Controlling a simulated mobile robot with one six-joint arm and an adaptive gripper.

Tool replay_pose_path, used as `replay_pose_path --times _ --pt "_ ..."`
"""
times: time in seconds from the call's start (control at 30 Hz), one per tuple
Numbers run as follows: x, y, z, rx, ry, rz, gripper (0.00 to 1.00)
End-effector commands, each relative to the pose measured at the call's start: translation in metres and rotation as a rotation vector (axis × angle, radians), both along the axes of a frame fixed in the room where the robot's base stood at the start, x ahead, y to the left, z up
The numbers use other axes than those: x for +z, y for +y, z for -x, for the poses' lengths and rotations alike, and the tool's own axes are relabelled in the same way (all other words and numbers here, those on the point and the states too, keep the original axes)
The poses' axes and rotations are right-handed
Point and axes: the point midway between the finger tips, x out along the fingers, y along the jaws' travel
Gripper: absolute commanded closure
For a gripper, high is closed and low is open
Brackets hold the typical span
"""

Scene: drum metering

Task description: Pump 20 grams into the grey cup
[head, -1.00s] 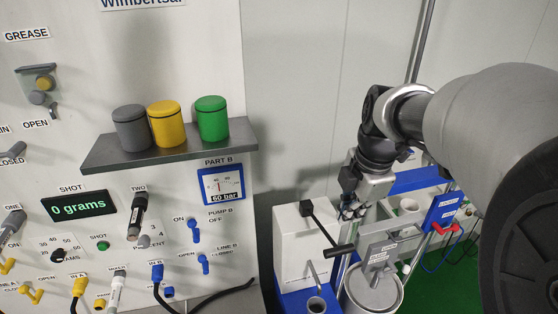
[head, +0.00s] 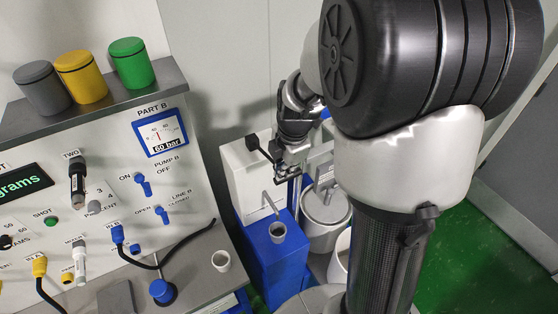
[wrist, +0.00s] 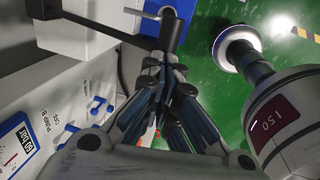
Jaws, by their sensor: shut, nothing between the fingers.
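A grey cup (head: 278,232) stands on a blue stand (head: 272,265) under the spout (head: 270,203) of a white pump box (head: 245,175). A black lever (head: 259,150) reaches out from the box; its bar-shaped handle (wrist: 174,35) shows in the wrist view, beyond my fingertips. My gripper (head: 290,170) is beside the lever's outer end in the head view and hides part of it. In the wrist view, my gripper (wrist: 165,65) is shut and empty, its tips very near the handle; I cannot tell whether they touch.
A pail (head: 326,215) stands right of the pump. Grey, yellow and green canisters sit on the shelf. Green floor (head: 450,255) is open at right.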

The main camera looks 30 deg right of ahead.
Motion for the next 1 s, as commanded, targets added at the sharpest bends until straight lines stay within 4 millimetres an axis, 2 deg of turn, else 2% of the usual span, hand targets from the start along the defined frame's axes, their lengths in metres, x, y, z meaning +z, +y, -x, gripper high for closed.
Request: replay_pose_path --times 0.57,0.77,1.0 --pt "-0.007 0.000 0.001 0.000 -0.013 0.001 1.00" --pt "-0.021 -0.001 0.005 -0.001 -0.054 0.000 1.00" --pt "-0.047 -0.001 0.014 -0.003 -0.139 -0.004 1.00"
